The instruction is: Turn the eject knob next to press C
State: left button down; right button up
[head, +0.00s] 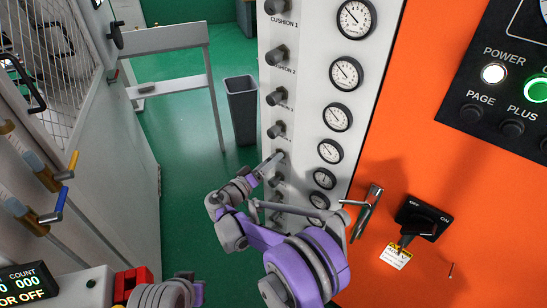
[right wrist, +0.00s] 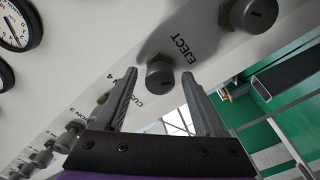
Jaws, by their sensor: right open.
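The eject knob (right wrist: 160,74) is a round grey knob on the white panel, with the word EJECT printed beside it in the right wrist view. My right gripper (right wrist: 161,73) is open, one finger on each side of this knob. I cannot tell whether either finger touches it. In the head view the right gripper (head: 276,159) reaches the knob column from below, and its fingers cover most of that knob. No press letter is readable. My left gripper is not visible.
More grey knobs (head: 278,54) line the white panel (head: 307,62) above and below, beside a column of gauges (head: 346,73). Another knob (right wrist: 253,14) is close by. An orange panel (head: 440,170) with a black switch (head: 421,219) stands right. A bin (head: 242,108) stands on the green floor.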

jog(key=shift+w+d, duration=0.45)
jog(key=shift+w, duration=0.1)
grip_shut()
